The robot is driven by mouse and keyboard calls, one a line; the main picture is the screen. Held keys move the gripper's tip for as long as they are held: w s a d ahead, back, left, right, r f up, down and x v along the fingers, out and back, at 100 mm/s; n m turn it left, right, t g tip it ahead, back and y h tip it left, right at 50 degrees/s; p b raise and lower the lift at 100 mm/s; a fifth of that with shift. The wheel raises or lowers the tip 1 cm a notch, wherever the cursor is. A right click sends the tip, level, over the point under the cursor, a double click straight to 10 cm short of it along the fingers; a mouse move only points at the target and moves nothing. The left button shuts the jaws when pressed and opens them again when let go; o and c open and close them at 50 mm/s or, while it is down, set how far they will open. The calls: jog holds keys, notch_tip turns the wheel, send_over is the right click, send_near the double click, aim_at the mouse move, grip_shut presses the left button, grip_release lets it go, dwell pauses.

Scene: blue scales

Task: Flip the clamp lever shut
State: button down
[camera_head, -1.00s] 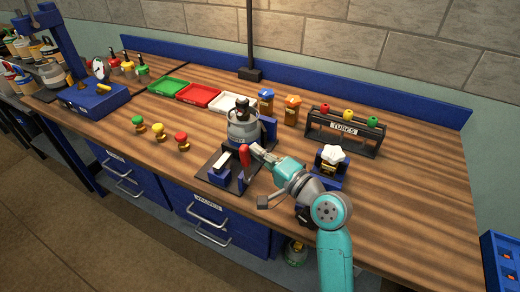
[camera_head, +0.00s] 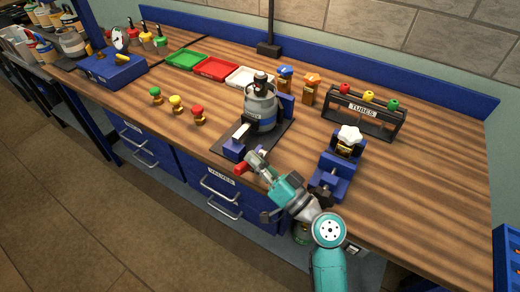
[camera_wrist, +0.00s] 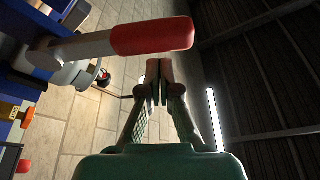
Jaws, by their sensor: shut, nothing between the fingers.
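The clamp lever has a red handle (camera_head: 240,169), now low at the front edge of the black base plate (camera_head: 275,137). In the wrist view the red handle (camera_wrist: 152,36) sits on a grey lever arm (camera_wrist: 80,47) and lies across the top. The blue clamp body (camera_head: 233,151) stands on the plate, with a grey canister (camera_head: 261,108) behind it. My gripper (camera_head: 250,157) is just above and right of the handle. In the wrist view my gripper (camera_wrist: 160,66) is shut and empty, with its tips close below the handle. I cannot tell whether they touch.
A blue fixture with a white knob (camera_head: 349,135) stands right of my gripper. Bare tabletop lies at the right.

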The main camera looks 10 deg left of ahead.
aim_at(247, 168)
jog(key=shift+s+a+f, duration=0.15)
jog(key=shift+s+f, duration=0.25)
jog(key=shift+f, duration=0.2)
jog(key=shift+s+a+f, duration=0.15)
jog(key=shift+s+f, duration=0.25)
jog(key=shift+f, duration=0.15)
jog(key=shift+f, duration=0.2)
notch_tip(247, 168, up, 4)
jog(key=w, duration=0.1)
jog(key=w+v, duration=0.1)
jog(key=v, duration=0.9)
jog(key=shift+d, duration=0.45)
